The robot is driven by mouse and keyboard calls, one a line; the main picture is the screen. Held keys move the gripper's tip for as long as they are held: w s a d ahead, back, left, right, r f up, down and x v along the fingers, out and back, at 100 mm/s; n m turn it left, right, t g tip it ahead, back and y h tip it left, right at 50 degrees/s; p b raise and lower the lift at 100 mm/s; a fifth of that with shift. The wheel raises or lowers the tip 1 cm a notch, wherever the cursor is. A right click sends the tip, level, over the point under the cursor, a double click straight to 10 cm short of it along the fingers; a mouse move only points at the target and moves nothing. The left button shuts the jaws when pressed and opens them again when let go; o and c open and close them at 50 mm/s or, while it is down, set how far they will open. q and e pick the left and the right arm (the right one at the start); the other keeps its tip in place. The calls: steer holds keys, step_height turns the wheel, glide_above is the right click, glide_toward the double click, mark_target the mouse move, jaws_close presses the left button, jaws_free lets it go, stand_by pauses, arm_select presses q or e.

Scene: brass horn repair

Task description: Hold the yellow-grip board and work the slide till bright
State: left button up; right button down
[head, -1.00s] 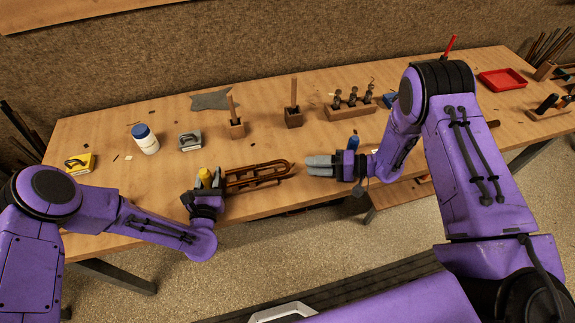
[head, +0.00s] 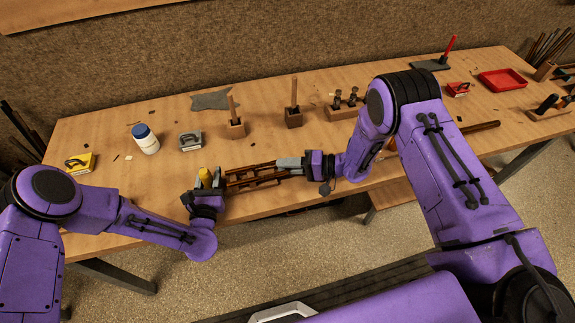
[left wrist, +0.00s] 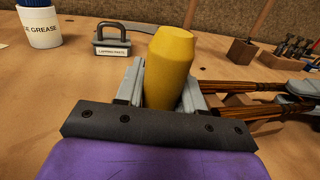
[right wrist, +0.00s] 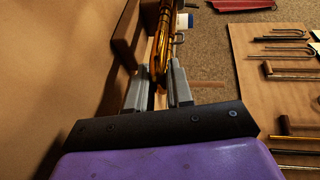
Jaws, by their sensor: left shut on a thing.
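My left gripper (head: 205,187) is shut on the upright yellow grip (head: 205,176) of the board, at the near edge of the bench. The left wrist view shows the yellow grip (left wrist: 170,68) between its fingers. The slide (head: 252,176), a pair of long brown-gold tubes, lies to the right of the grip. My right gripper (head: 290,163) is at the slide's right end. In the right wrist view its fingers (right wrist: 160,92) stand apart, with the slide tubes (right wrist: 166,45) running in between. I cannot see clearly whether they touch it. The rest of the board is mostly hidden.
Behind stand a white jar with a blue lid (head: 145,140), a grey handled block (head: 190,141) and two wooden holders with upright sticks (head: 236,128) (head: 293,117). A yellow block (head: 80,163) is at the far left. A red tray (head: 502,79) lies at the far right.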

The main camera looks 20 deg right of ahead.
mark_target(273, 170)
steer(key=shift+s+a+f, duration=0.1)
steer(key=shift+a, duration=2.2)
arm_select(q)
steer(key=shift+d, duration=0.1)
arm_select(e)
steer(key=c, duration=1.1)
jaws_free()
steer(key=shift+d, duration=0.1)
